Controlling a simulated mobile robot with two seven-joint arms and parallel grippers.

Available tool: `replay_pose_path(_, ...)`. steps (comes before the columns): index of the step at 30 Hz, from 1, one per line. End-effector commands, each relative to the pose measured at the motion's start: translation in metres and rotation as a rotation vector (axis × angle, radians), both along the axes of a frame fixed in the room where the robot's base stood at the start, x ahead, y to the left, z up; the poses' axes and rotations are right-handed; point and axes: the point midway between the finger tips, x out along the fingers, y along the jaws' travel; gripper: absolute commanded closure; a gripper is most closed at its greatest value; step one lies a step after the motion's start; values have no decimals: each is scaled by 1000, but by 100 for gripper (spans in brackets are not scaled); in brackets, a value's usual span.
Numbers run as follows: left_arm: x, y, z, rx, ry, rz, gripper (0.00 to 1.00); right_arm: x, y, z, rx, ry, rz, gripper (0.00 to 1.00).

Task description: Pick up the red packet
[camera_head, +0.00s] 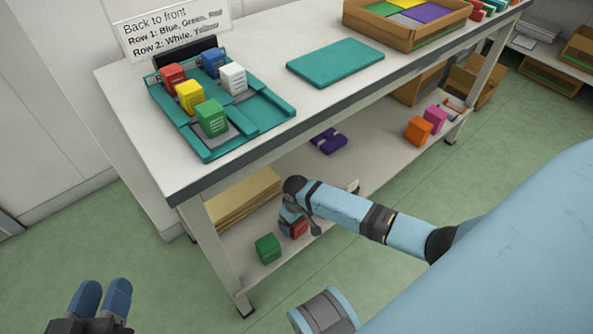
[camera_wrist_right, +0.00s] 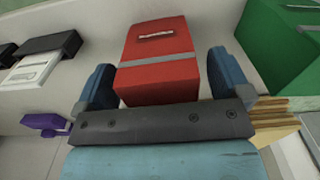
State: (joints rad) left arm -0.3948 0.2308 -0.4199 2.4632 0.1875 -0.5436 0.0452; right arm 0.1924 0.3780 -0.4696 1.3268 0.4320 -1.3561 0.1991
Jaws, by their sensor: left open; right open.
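The red packet (camera_head: 294,228) stands on the lower shelf, partly hidden by my right gripper (camera_head: 301,222) in the head view. In the right wrist view the red packet (camera_wrist_right: 158,62), with a grey band and a label, lies between the two blue fingers of my open right gripper (camera_wrist_right: 162,72). A finger is close on each side, with what look like narrow gaps. My left gripper (camera_head: 103,298) is open and empty at the bottom left, over the floor and away from the table.
On the lower shelf, a green packet (camera_head: 267,248) stands close by, with cardboard (camera_head: 236,198), a purple item (camera_head: 328,141), and orange (camera_head: 419,131) and pink (camera_head: 436,119) boxes. The tabletop (camera_head: 270,88) overhangs the shelf.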

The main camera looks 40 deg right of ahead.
Motion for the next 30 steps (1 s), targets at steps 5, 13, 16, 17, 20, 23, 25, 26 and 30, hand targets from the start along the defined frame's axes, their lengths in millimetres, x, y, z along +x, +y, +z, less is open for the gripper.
replay_pose_path(5, 0, 0, 1, 2, -1, 0, 57, 0, 0, 0, 0, -1, 0, 5)
replay_pose_path(13, 0, 0, 1, 2, -1, 0, 57, 0, 0, 0, 0, -1, 1, 57)
replay_pose_path(16, 0, 0, 1, 2, -1, 0, 57, 0, 0, 0, 0, -1, 0, 59)
replay_pose_path(17, 0, 0, 1, 2, -1, 0, 57, 0, 0, 1, 0, -1, 1, 59)
replay_pose_path(20, 0, 0, 1, 2, -1, 0, 57, 0, 0, 1, 0, -1, 1, 59)
replay_pose_path(23, 0, 0, 5, -1, -2, 0, 57, 0, 0, 7, 0, -2, 1, 59)
replay_pose_path(25, 1, 0, 11, -6, -4, 2, 57, 1, 0, 17, 0, -3, 1, 59)
replay_pose_path(26, 1, 0, 15, -10, -7, 3, 57, 1, 0, 23, 2, -4, 1, 59)
replay_pose_path(30, -3, 0, 35, -69, -44, 31, 57, 1, 1, 53, 1, -3, 2, 59)
